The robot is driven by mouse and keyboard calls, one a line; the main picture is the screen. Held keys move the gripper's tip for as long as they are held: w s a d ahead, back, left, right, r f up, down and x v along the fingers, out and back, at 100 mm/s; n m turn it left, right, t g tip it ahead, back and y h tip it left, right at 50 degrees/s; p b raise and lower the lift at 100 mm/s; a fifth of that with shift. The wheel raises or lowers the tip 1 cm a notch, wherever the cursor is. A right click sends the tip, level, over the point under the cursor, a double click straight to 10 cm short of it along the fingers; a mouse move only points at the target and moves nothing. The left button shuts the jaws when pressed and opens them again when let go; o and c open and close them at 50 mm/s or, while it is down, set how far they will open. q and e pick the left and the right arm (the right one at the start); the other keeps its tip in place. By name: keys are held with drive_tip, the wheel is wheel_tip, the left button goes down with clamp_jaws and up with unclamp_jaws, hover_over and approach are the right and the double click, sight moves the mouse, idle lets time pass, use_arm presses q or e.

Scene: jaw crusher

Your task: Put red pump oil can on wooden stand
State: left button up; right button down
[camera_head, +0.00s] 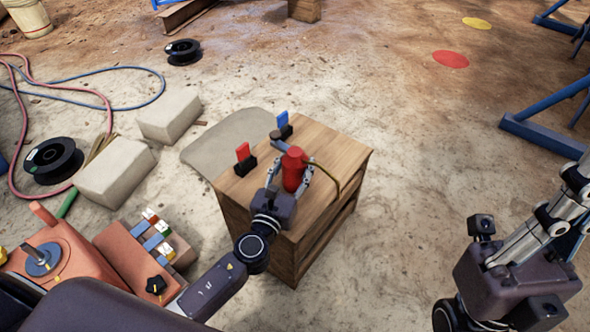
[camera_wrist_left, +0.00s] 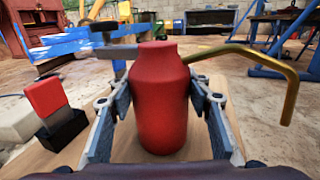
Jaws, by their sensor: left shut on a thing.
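The red pump oil can (camera_head: 293,170) is upright at the wooden stand's (camera_head: 327,153) top, with its thin brass spout pointing to the right. My left gripper (camera_head: 290,178) is shut on the can. In the left wrist view, the can (camera_wrist_left: 160,98) stands between the two fingers, which are on either side of its body. Its base appears at the stand's top; whether it bears on it I cannot tell.
A red-and-black item (camera_head: 244,158) and a blue-and-black item (camera_head: 283,124) stand on the stand's top. Pale blocks (camera_head: 117,173), a black spool (camera_head: 54,161) and hoses lie to the left. An orange machine (camera_head: 62,262) is at lower left. Ground right of the stand is open.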

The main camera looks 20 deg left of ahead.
use_arm(q)
drive_tip(key=shift+f, duration=0.1)
drive_tip(key=o, duration=1.6)
